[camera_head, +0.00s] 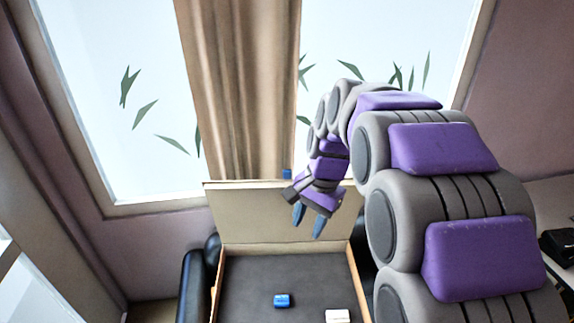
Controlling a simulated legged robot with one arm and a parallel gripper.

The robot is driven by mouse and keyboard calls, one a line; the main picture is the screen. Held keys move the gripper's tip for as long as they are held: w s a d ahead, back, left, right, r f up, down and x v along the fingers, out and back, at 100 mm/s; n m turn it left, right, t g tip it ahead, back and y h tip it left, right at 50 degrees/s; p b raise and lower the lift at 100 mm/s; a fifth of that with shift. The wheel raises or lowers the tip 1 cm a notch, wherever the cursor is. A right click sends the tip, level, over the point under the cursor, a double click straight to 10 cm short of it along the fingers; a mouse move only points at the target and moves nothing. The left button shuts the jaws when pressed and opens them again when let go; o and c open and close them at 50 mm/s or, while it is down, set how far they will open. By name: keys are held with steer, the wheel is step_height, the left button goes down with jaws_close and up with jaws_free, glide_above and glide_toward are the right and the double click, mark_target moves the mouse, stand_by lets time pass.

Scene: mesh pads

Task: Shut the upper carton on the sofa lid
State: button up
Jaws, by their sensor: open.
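The carton (215,290) is open in the lower middle of the view, with a dark grey inside. Its lid (250,217) stands raised at the far side, tan and roughly upright. My gripper (309,222) hangs in front of the lid's right half, pointing down, with its two blue-grey fingertips apart and nothing between them. I cannot tell whether it touches the lid. A blue block (282,300) and a cream block (337,316) lie inside the carton. The carton's near edge is out of view. Black sofa parts (193,285) show at its left.
A brown curtain (235,90) hangs behind the lid between bright windows (120,100). A small blue thing (287,174) shows just above the lid's top edge. A table with a dark object (558,246) is at the far right. My purple and grey arm covers much of the right side.

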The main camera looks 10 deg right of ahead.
steer(key=w+d+r+m+p, duration=0.2)
steer(key=w+r+m+p, duration=0.2)
steer(key=w, duration=0.9)
steer(key=m+t+y+p, duration=0.2)
steer(key=m+t+p, duration=0.1)
steer(key=m+p, duration=0.35)
glide_toward(288, 170)
steer(key=shift+n, duration=0.35)
steer(key=p+x, duration=0.2)
steer(key=x, duration=0.8)
steer(key=shift+a+f, duration=0.15)
steer(key=shift+f, duration=0.25)
steer(key=shift+w, duration=0.1)
jaws_close()
